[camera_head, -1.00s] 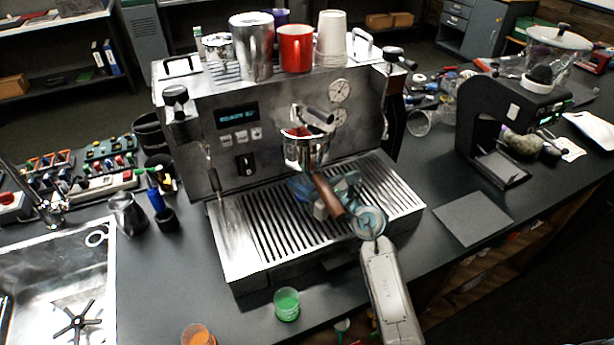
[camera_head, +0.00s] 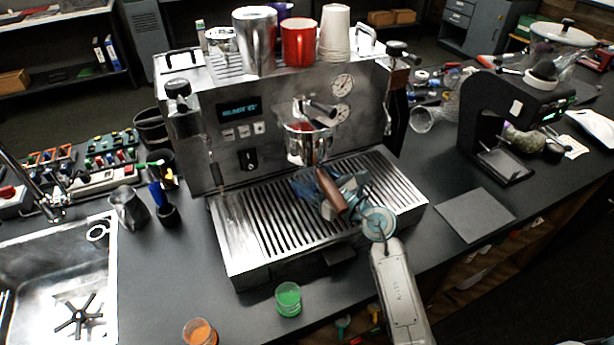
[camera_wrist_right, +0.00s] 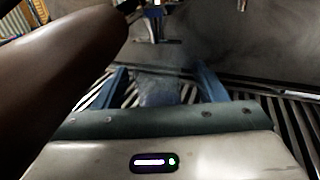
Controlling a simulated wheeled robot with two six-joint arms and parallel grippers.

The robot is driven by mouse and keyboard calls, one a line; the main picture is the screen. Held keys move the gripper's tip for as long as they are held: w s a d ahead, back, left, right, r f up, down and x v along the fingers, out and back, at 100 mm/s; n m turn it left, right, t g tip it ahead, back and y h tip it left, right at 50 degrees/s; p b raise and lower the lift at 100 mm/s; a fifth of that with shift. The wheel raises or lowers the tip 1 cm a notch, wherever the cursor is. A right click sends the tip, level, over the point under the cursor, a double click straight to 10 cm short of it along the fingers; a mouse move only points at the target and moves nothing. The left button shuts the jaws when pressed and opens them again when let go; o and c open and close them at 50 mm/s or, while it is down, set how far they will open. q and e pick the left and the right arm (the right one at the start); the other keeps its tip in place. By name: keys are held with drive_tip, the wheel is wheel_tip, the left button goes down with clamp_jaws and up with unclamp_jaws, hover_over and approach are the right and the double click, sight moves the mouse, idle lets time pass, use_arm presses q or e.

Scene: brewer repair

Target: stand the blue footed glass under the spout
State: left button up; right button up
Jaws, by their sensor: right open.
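The espresso machine's spout hangs under the portafilter (camera_head: 308,143) at the middle of the head view. Its brown handle (camera_head: 331,190) points toward me and partly hides my right gripper (camera_head: 319,187). That gripper is open, low over the slotted drip tray (camera_head: 262,236), below the portafilter. In the right wrist view, a clear bluish thing, seemingly the blue footed glass (camera_wrist_right: 158,88), sits between the two blue fingers (camera_wrist_right: 160,84), with its foot hidden. In the head view I cannot separate the glass from the gripper. My left gripper does not show.
The brown handle (camera_wrist_right: 62,72) fills the left of the wrist view, close to my gripper. A green cup (camera_head: 288,300) and an orange cup (camera_head: 199,332) stand at the counter's front. A grey mat (camera_head: 475,215) lies to the right. A sink (camera_head: 50,262) is at the left.

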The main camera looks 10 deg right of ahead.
drive_tip(key=b+v, duration=0.2)
drive_tip(key=v, duration=0.6)
drive_tip(key=shift+s+d+f, duration=0.15)
drive_tip(key=shift+s+d, duration=0.1)
drive_tip(key=shift+s, duration=0.05)
drive_tip(key=shift+s+d, duration=0.4)
drive_tip(key=shift+s, duration=0.2)
idle(1.2)
